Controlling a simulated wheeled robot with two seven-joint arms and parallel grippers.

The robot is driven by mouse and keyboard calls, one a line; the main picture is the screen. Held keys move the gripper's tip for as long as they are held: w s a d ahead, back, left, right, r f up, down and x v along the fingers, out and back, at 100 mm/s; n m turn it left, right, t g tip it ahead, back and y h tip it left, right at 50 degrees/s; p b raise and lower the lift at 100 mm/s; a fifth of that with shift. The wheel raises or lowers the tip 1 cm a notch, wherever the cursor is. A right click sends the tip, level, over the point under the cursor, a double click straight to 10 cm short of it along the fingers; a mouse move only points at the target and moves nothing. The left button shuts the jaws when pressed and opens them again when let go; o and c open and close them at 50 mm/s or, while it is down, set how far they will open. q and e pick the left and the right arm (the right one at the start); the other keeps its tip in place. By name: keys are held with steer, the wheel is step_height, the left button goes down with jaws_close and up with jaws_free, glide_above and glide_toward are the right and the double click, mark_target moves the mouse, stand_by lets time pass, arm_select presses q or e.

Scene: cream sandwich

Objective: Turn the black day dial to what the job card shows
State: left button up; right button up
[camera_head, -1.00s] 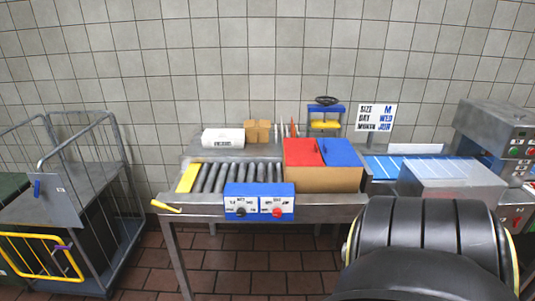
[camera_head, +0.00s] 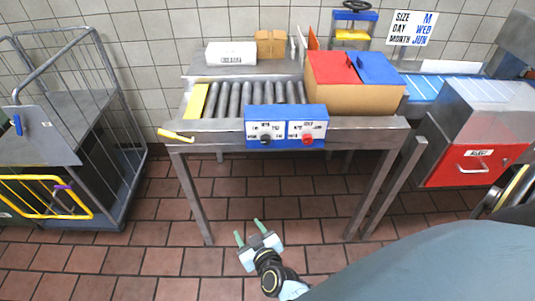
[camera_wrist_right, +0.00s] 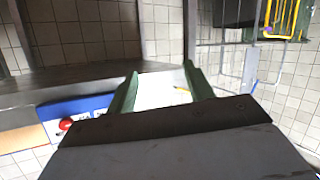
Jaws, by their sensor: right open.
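The job card (camera_head: 413,27) on the back wall reads SIZE M, DAY WED, MONTH JUN. The black day dial (camera_head: 265,139) sits on the left white plate of the blue panel (camera_head: 287,112) on the table's front. The dial's small lettering is too small to read for sure. The red dial (camera_head: 308,139) is on the right plate; it also shows in the right wrist view (camera_wrist_right: 65,124), where I cannot make out the black dial. My right gripper (camera_head: 248,229), with green fingers (camera_wrist_right: 160,72), is open and empty, below and apart from the panel. My left gripper is not in view.
The roller table (camera_head: 230,126) carries a cardboard box (camera_head: 355,98) with red and blue flaps. A yellow handle (camera_head: 176,136) sticks out at its left front corner. A wire cart (camera_head: 75,130) stands left. A red reject bin (camera_head: 470,166) stands right. The floor before the table is clear.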

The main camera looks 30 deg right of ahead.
steer(key=w+d+r+m+t+h+b, duration=0.25)
steer(key=w+d+r+h, duration=0.2)
steer(key=r, duration=0.45)
steer(key=m+g+h, duration=0.1)
steer(key=m+h, duration=0.2)
steer(key=h, duration=0.1)
glide_toward(266, 142)
steer(key=shift+n, duration=0.35)
steer(key=b+x, duration=0.2)
steer(key=x, duration=0.5)
steer(key=shift+w, duration=0.2)
steer(key=shift+w+d+b, duration=0.35)
steer(key=shift+w+d, duration=0.05)
steer(key=shift+w, duration=0.15)
steer(key=shift+w+r, duration=0.1)
steer(key=c, duration=1)
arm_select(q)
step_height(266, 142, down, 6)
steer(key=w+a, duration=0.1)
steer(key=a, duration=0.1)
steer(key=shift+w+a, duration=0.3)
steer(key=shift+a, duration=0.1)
arm_select(e)
steer(key=shift+o, duration=0.2)
